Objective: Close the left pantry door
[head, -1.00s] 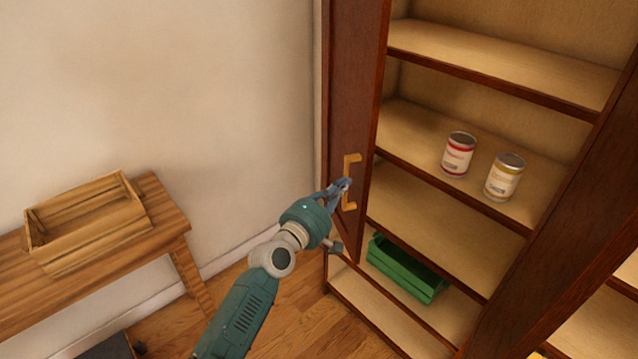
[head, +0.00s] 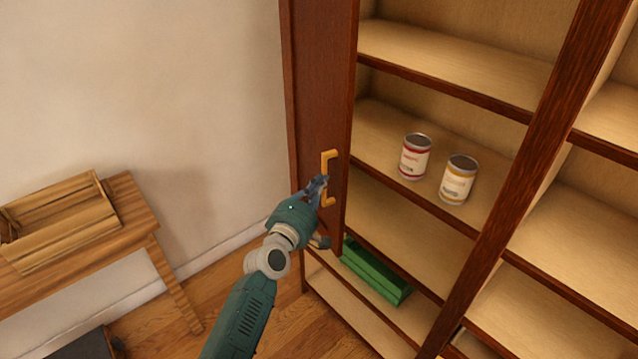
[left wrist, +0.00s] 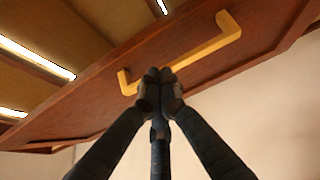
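The left pantry door (head: 322,90) is a dark reddish-brown panel standing open at the left side of the pantry. Its yellow bar handle (head: 325,200) is on the face towards me; the handle also shows in the left wrist view (left wrist: 205,48). My left gripper (head: 322,184) is at the handle, and in the left wrist view its fingers (left wrist: 159,76) are drawn together in front of the bar. Whether the bar lies between the fingers is hidden. My right gripper is not in view.
A red-labelled can (head: 414,157) and a yellow-labelled can (head: 458,180) stand on a pantry shelf. A green crate (head: 378,270) sits low inside. A wooden box (head: 65,235) rests on a bench (head: 135,215) at the left. Floor shows between bench and pantry.

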